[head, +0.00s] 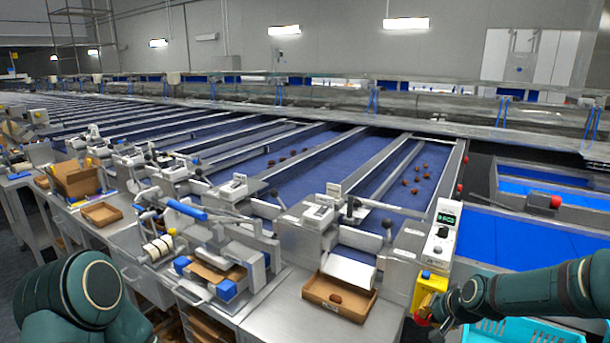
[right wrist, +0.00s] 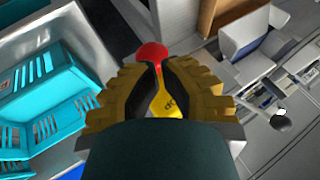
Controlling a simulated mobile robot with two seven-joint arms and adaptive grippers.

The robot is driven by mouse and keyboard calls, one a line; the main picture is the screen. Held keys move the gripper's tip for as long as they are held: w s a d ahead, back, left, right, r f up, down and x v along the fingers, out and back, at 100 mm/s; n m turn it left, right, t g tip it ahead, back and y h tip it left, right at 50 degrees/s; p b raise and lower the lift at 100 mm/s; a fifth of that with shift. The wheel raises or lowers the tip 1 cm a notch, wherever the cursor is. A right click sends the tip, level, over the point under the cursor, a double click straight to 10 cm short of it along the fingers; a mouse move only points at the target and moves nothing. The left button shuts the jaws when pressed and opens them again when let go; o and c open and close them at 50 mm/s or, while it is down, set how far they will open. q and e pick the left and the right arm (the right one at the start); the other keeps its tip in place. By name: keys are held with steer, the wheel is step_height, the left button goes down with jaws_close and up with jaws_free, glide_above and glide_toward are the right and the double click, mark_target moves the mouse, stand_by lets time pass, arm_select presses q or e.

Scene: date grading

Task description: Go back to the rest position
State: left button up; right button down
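My right arm comes in from the right in the head view, and its gripper (head: 437,312) is at the yellow box (head: 428,290) on the end of the machine. In the right wrist view my right gripper (right wrist: 158,66) has its fingertips close together, with nothing clearly held. A red button (right wrist: 150,53) shows just past the tips, and part of the yellow box shows between the fingers. I cannot tell whether the tips touch the button. Of my left arm only green links show at the lower left; its gripper is out of view.
A cardboard tray (head: 367,303) holding a brown date stands on the steel counter beside the yellow box. A turquoise crate (head: 520,333) is below my right arm; it also shows in the right wrist view (right wrist: 85,93). Blue belts carrying several dates stretch behind.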

steer(key=s+a+f+n+g+y, duration=0.1)
steer(key=s+a+f+g, duration=0.1)
steer(key=s+a+f, duration=0.55)
steer(key=s+a+f+n+g+y, duration=0.15)
steer(key=s+a+f, duration=0.35)
steer(key=s+f, duration=0.55)
steer(key=s+a+f+n+g, duration=0.1)
steer(key=s+a+f+g, duration=0.2)
steer(key=s, duration=0.4)
steer(key=s+a+f+g, duration=0.1)
steer(key=s+a+f, duration=0.1)
steer(key=s+f, duration=0.35)
steer(key=w+a+r+n+t, duration=0.1)
steer(key=w+a+r+t, duration=0.1)
steer(key=w+r, duration=0.3)
steer(key=shift+w+a+r+n+h, duration=0.15)
steer(key=shift+a+r+n+h, duration=0.2)
steer(key=shift+r, duration=0.5)
